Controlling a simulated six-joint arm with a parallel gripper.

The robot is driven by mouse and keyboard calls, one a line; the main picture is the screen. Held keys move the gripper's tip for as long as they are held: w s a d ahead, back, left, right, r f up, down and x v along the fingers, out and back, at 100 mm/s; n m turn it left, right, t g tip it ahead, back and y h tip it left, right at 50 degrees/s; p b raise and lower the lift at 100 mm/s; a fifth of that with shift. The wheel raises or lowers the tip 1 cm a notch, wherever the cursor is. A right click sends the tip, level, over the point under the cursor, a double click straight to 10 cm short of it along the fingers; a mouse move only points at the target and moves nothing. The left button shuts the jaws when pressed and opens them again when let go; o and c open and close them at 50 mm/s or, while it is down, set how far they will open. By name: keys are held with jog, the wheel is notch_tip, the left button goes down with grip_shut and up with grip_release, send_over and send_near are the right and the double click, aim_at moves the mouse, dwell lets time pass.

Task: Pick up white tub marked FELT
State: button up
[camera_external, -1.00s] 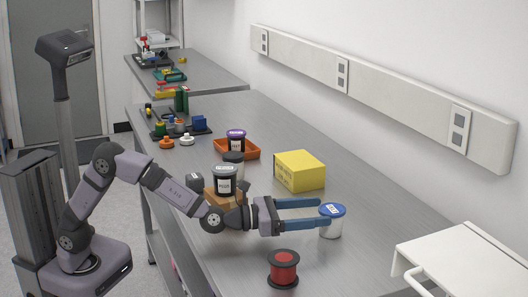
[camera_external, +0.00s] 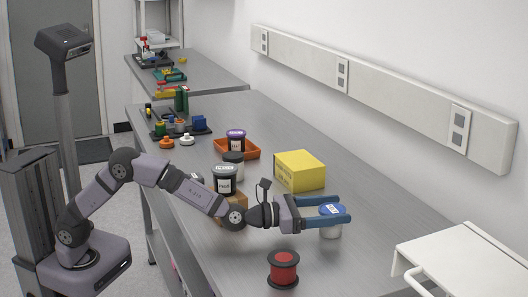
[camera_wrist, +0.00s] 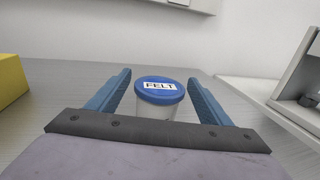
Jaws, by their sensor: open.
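The white tub (camera_external: 330,231) has a blue lid with a white label and stands upright on the grey bench. In the wrist view the label on the tub's lid (camera_wrist: 160,88) reads FELT. My gripper (camera_external: 347,208) is open, with its two blue fingers reaching out on either side of the tub. In the wrist view the tub stands between the fingers of my gripper (camera_wrist: 160,85), with a gap showing at each side. In the external view the fingers partly hide the tub.
A yellow box (camera_external: 300,170) stands behind my gripper. A red spool (camera_external: 283,269) stands in front of it. An orange tray (camera_external: 250,153) lies farther back. A white cart (camera_external: 465,260) is at right.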

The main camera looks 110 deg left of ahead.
aim_at(332, 208)
jog(key=c, duration=1)
jog(key=shift+r, duration=0.15)
notch_tip(332, 208, up, 10)
jog(key=shift+f+p, duration=0.1)
jog(key=shift+p, duration=0.55)
